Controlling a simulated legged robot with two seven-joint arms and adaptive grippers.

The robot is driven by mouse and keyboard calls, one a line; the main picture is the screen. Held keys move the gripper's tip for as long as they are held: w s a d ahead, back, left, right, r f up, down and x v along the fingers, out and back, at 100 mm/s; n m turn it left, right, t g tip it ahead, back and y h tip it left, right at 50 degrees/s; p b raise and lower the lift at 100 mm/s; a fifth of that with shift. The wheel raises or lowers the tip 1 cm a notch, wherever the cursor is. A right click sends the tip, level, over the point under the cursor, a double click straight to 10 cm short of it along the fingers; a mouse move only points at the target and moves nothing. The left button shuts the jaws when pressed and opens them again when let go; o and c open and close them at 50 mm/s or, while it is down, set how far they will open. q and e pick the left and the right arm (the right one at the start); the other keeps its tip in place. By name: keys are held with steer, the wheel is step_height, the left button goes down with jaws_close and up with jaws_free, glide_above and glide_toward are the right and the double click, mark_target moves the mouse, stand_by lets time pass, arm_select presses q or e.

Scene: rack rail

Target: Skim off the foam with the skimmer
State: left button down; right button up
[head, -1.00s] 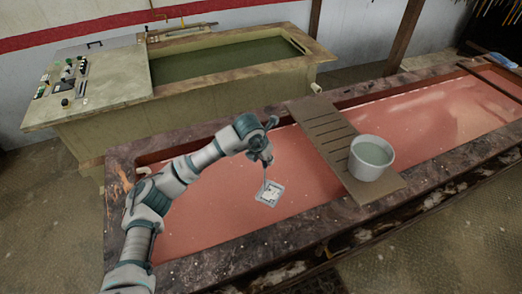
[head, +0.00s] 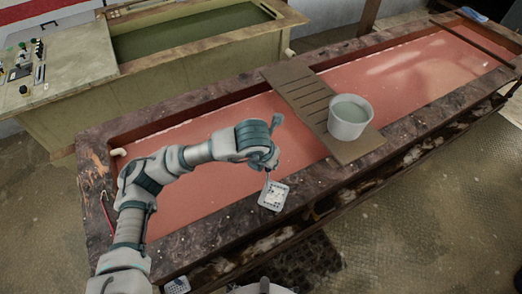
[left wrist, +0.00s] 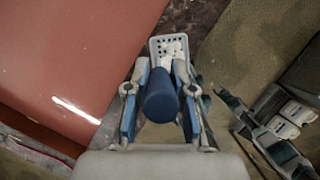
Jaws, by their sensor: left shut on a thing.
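My left gripper (head: 268,164) is shut on the skimmer (head: 273,196), whose square, pale, perforated pan hangs below it, over the tank's near stone rim in the head view. In the left wrist view, the fingers of my left gripper (left wrist: 160,100) close on the skimmer's dark blue handle (left wrist: 162,97). White clumps of foam (left wrist: 172,47) lie in the pan beyond it. The long tank (head: 93,188) holds pink-red liquid (head: 215,195) with small white flecks. A white bucket (head: 349,118) with greenish contents stands on a slatted board across the tank.
The slatted brown board (head: 292,88) spans the tank to the right of my left gripper. A dark bar (head: 475,42) crosses the tank's far right.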

arm_select(q)
steer(key=s+d+b, duration=0.2)
steer(key=s+d, duration=0.4)
steer(key=s, duration=0.5)
steer(key=shift+d, duration=0.4)
